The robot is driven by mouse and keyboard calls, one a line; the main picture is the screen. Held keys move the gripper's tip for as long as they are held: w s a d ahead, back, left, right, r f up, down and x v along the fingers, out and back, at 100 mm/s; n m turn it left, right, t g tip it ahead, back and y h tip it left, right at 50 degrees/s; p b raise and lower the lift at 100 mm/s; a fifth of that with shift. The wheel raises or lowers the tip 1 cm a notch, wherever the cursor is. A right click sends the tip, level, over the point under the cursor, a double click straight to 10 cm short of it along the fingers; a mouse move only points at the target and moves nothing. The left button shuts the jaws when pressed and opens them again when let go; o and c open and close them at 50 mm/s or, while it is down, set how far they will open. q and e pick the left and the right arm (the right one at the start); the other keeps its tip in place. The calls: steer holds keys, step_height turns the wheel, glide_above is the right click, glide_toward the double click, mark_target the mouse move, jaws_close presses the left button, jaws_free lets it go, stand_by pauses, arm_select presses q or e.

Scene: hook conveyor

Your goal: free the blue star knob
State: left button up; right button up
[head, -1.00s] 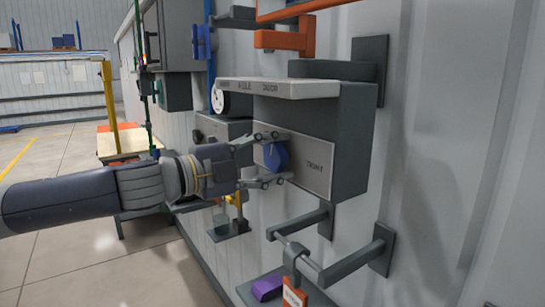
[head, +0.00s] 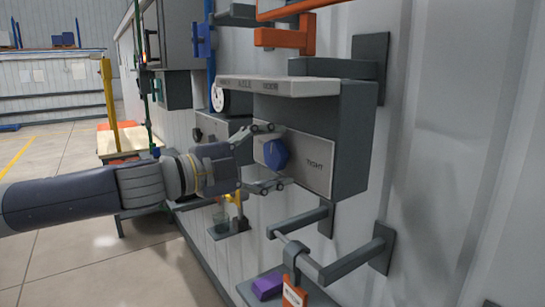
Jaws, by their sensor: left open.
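The blue star knob (head: 275,154) sits on the light front plate of a grey box (head: 352,140) on the wall. The plate carries a label that seems to read "TIGHT", to the right of the knob. My left gripper (head: 277,157) is open, one finger above and one below the knob's level. Its fingertips reach close to the plate near the knob. I cannot tell whether either finger touches it. My right gripper is not in view.
A light ledge (head: 290,87) juts out over the knob. Grey brackets (head: 355,258) with a hanging orange tag (head: 294,293) and a purple block (head: 268,287) are below. A round gauge (head: 218,98) is at the left. Open floor lies left.

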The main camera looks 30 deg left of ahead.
arm_select(q)
steer(key=shift+s+a+r, duration=0.1)
steer(key=shift+s, duration=0.3)
steer(key=v, duration=1.1)
steer(key=shift+a, duration=0.1)
stand_by(0.5)
